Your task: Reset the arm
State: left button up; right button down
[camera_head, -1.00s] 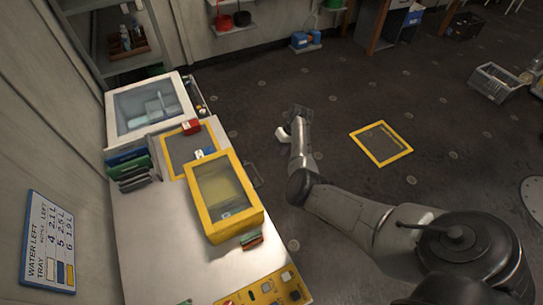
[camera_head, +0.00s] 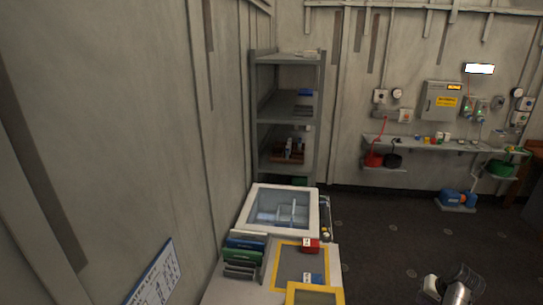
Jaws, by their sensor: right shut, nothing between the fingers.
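My right gripper (camera_head: 433,289) shows at the bottom right of the head view, cut off by the lower edge. It is shut with nothing held, over the dark floor and to the right of the white bench, apart from it. Most of my right arm is outside the picture. My left arm and gripper are not in view.
The bench holds a white-framed clear-lidded box (camera_head: 313,212), several binders (camera_head: 244,243) and a yellow-framed mat (camera_head: 272,273). A grey shelf rack (camera_head: 262,120) stands behind. A wall shelf (camera_head: 400,143) and a blue device (camera_head: 455,199) are at right. Dark floor (camera_head: 375,240) is open between.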

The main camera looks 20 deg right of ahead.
notch_tip(320, 180, up, 20)
jog(key=w+a+n+t+h, duration=0.1)
jog(key=w+a+t+h, duration=0.15)
jog(key=h, duration=0.35)
jog(key=s+a+r+n+t+p, duration=0.25)
jog(key=a+n, duration=0.25)
jog(key=a, duration=1.1)
jog(key=s+a+f+n+y+p, duration=0.2)
jog(key=s+a+f+n, duration=0.15)
jog(key=s+a, duration=0.4)
jog(key=s+a+f+n+y+p, duration=0.2)
jog(key=s+a+f, duration=0.2)
jog(key=a, duration=0.7)
jog(key=s+a+f+g+p, duration=0.1)
jog(key=s+f+g, duration=0.2)
jog(key=s, duration=0.5)
jog(key=s+a+f+g+p, duration=0.1)
jog(key=s+a+f+g, duration=0.1)
jog(key=s+f, duration=0.4)
jog(key=shift+s+a+f+g+y, duration=0.25)
jog(key=shift+s+g+y, duration=0.15)
jog(key=shift+s, duration=0.75)
jog(key=shift+n, duration=0.25)
